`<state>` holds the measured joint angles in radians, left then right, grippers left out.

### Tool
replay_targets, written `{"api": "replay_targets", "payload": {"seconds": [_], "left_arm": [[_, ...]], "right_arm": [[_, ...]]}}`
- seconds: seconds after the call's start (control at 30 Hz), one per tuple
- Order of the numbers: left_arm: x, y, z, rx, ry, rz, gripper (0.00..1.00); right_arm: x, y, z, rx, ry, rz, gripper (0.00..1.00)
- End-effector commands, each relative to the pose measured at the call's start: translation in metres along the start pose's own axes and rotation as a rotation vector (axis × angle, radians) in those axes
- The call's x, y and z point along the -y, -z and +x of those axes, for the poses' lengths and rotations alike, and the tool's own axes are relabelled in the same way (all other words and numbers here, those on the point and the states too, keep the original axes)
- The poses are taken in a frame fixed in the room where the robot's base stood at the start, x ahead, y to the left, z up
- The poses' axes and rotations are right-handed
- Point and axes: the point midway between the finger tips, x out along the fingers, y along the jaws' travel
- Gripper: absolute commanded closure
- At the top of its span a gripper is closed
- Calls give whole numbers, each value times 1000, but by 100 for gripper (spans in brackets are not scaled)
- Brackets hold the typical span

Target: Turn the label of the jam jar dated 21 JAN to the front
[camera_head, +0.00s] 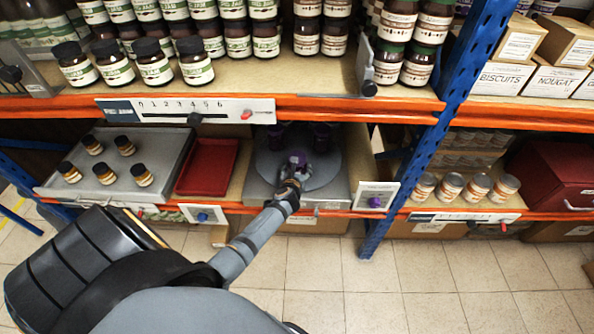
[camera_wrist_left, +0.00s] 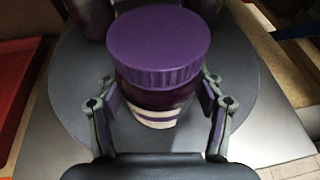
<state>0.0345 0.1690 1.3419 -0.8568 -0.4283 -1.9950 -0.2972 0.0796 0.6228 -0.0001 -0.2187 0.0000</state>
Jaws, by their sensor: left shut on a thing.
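A jam jar with a purple lid (camera_wrist_left: 160,45) stands on a round grey turntable (camera_wrist_left: 72,95) on the lower shelf. Its dark body and part of a white label with purple stripes (camera_wrist_left: 155,118) show below the lid; no date is readable. My left gripper (camera_wrist_left: 160,105) is shut on this jar, with a finger on either side. In the head view my left gripper (camera_head: 294,172) reaches in over the turntable (camera_head: 265,160) and partly hides the jar. Two more purple-lidded jars (camera_head: 276,135) (camera_head: 321,138) stand at the back of the turntable. My right gripper is not in view.
A red tray (camera_head: 208,167) lies left of the turntable, with a grey tray (camera_head: 160,150) of several small jars beyond it. The orange shelf beam (camera_head: 320,108) runs above. A blue upright (camera_head: 440,120) stands to the right.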

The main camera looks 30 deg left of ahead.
Motion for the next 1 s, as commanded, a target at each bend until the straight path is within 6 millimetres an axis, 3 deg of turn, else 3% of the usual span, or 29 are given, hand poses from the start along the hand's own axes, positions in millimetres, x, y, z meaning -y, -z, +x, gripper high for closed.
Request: {"api": "replay_targets", "payload": {"seconds": [0.47, 0.6, 1.0], "left_arm": [[1, 1, 2, 5, -196, -85, 94], [1, -1, 1, 4, -273, -117, 94], [0, -2, 0, 3, -423, -176, 94]], "right_arm": [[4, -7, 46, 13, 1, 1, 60], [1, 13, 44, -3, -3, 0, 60], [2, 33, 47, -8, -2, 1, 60]]}}
